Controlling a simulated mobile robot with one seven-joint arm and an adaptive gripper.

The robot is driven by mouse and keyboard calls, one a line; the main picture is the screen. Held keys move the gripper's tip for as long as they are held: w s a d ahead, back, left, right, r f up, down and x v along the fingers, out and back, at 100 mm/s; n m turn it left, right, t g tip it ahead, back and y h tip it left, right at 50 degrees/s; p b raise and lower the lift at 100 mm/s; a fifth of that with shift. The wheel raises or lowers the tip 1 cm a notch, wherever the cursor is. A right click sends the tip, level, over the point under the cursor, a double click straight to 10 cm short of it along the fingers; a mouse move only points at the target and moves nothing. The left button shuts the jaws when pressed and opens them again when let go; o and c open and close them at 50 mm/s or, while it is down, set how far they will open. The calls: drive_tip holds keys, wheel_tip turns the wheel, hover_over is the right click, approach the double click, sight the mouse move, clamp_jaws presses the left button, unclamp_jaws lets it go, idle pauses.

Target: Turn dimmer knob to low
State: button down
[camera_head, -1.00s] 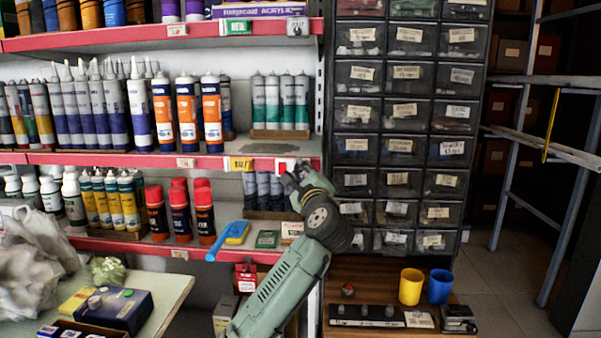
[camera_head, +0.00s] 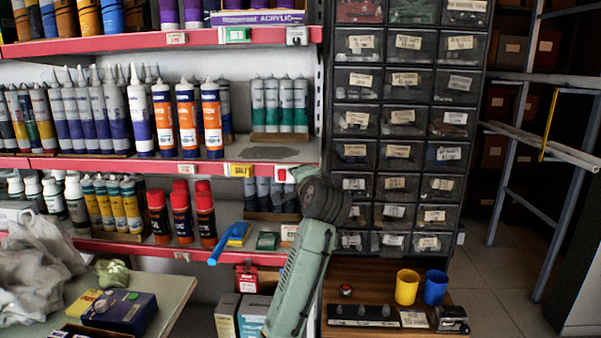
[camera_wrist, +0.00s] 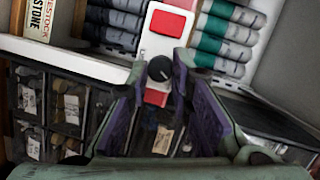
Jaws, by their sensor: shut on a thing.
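The dimmer knob (camera_wrist: 160,68) is small, round and black with a light mark. It sits on a white plate (camera_wrist: 158,44) between two red patches in the wrist view. My gripper (camera_wrist: 161,62) has its purple-grey fingers on either side of the knob and is shut on it. In the head view, a white and red plate (camera_head: 285,175) shows at the right end of the middle red shelf edge, beside my wrist. My arm hides the knob and the fingertips there.
Shelves of tubes and cans (camera_head: 185,120) fill the left, and a drawer cabinet (camera_head: 405,120) stands right of the plate. Below, a wooden bench (camera_head: 385,270) holds a yellow cup (camera_head: 407,287), a blue cup (camera_head: 435,288) and a black strip with knobs (camera_head: 362,323).

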drive_tip(key=n+h+p, duration=0.1)
drive_tip(key=n, duration=0.1)
drive_tip(key=n+g+p, duration=0.1)
drive_tip(key=n, duration=0.1)
drive_tip(key=shift+a+r+h, duration=0.2)
drive_tip(key=shift+h, duration=0.2)
drive_tip(key=shift+n+p, duration=0.3)
drive_tip(key=c, duration=1.4)
unclamp_jaws()
drive_tip(key=v, duration=1.2)
drive_tip(key=shift+a, duration=0.1)
